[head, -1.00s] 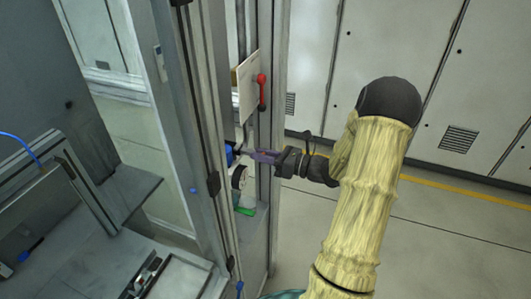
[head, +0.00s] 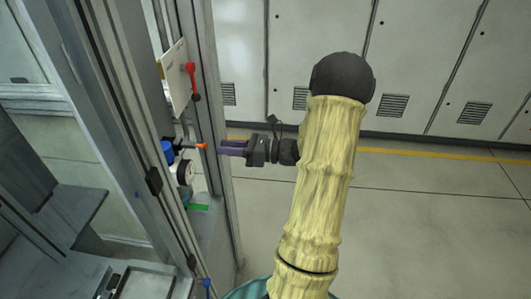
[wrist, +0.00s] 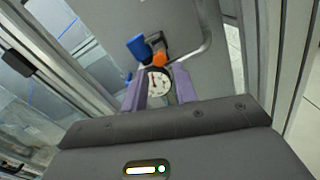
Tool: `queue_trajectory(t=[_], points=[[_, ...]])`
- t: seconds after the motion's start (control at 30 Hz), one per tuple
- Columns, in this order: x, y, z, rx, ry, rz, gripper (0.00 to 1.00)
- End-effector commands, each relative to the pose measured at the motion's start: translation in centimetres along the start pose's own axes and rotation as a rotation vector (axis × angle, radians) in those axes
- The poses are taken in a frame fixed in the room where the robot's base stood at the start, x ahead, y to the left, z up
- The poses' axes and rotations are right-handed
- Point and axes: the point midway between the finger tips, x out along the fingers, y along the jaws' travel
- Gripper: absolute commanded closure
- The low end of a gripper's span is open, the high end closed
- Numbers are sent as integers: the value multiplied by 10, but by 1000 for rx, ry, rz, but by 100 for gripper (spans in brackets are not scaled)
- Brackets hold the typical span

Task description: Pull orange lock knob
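The orange lock knob (head: 201,146) sticks out to the right from the valve unit inside the grey frame. Its blue knob (head: 168,152) is at its left and a round white gauge (head: 184,173) is below. My gripper (head: 221,147) points left at the orange knob, with a small gap between fingertips and knob. In the wrist view, the orange knob (wrist: 159,60) shows just beyond the two purple fingers (wrist: 159,78), with the gauge (wrist: 159,87) seen between them. The fingers are apart and nothing is between them.
A red lever (head: 191,78) sits on a panel above the knob. A grey frame post (head: 214,105) stands close beside my fingers. A bent metal pipe (wrist: 205,35) runs near the knob in the wrist view. Open floor (head: 420,200) lies to the right.

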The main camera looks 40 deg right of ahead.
Motion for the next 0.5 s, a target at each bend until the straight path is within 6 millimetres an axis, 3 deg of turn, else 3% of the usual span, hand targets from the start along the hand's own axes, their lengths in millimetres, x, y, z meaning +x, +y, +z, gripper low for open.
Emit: queue_trajectory(t=[0.5], points=[[-100, -3, -2, -1, -1, -7, 71]])
